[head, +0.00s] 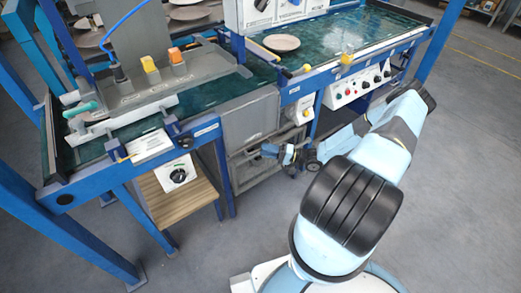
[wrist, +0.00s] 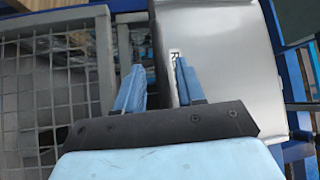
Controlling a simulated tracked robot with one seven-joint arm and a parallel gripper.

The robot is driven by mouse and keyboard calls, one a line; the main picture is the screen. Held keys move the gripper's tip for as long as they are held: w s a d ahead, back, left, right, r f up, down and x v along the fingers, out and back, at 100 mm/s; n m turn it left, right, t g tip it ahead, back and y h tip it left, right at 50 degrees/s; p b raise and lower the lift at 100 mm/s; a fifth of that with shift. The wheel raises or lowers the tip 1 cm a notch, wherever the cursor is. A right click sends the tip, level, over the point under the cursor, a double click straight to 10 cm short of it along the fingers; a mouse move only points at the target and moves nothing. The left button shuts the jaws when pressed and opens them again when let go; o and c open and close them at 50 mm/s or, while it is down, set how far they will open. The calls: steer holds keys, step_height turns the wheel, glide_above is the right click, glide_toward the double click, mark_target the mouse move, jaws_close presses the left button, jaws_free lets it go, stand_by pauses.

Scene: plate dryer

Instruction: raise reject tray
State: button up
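The reject tray appears to be the plain grey metal panel (head: 250,121) hanging down at the conveyor's front in the head view. In the wrist view the panel (wrist: 225,50) fills the upper right, with a dark edge and a partly hidden label starting with "R". My gripper (head: 281,153) is beside the panel's lower right in the head view. In the wrist view my gripper (wrist: 160,64) has its two blue fingers apart, with the dark edge between them in the picture. The right finger covers part of the label. I cannot tell whether either finger touches the panel.
A grey wire-mesh frame (wrist: 52,85) stands left of my fingers in the wrist view. A white control box (head: 357,84) and a blue leg (head: 225,165) flank the panel. A wooden shelf (head: 180,199) is lower left. A plate (head: 281,43) lies on the green belt. Floor is clear at right.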

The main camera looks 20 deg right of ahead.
steer(key=shift+x, duration=1.65)
steer(key=shift+c, duration=0.2)
jaws_close()
